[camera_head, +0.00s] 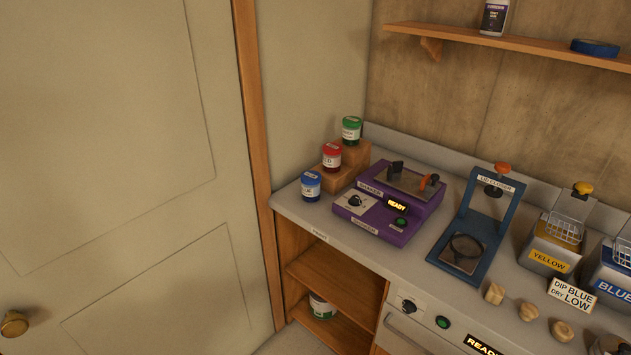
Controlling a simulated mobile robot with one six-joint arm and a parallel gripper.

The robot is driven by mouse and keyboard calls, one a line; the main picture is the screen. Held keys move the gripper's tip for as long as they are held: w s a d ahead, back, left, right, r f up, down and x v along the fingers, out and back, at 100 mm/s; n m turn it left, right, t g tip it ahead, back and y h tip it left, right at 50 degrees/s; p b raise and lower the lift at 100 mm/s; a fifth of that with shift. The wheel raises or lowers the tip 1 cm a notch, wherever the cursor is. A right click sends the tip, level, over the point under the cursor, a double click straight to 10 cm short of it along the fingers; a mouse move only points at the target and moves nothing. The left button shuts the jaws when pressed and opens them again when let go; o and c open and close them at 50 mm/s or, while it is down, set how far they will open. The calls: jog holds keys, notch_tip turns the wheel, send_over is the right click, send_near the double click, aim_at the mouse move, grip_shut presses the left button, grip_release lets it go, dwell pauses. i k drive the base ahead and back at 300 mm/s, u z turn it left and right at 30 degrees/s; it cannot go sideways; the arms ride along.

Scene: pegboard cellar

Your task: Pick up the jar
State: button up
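Three small jars stand at the left end of the counter, by a stepped wooden block. A blue-lidded jar (310,186) is lowest and nearest, on the counter. A red-lidded jar (331,156) is on the middle step. A green-lidded jar (351,130) is on the highest step at the back. A larger, pale container with a green label (321,306) sits on the open shelf under the counter, partly hidden by the shelf above. I cannot tell which jar is meant. My gripper is not in view.
A purple shaker (377,225) reading READY stands right of the jars, then a blue lid closer (480,225). Yellow (549,258) and blue tubs with baskets are further right. A door (110,150) fills the left.

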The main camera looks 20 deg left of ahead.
aim_at(310, 193)
jog(key=u, duration=1)
jog(key=i, duration=0.55)
jog(key=z, duration=0.35)
jog(key=k, duration=0.2)
jog(key=u, duration=2.65)
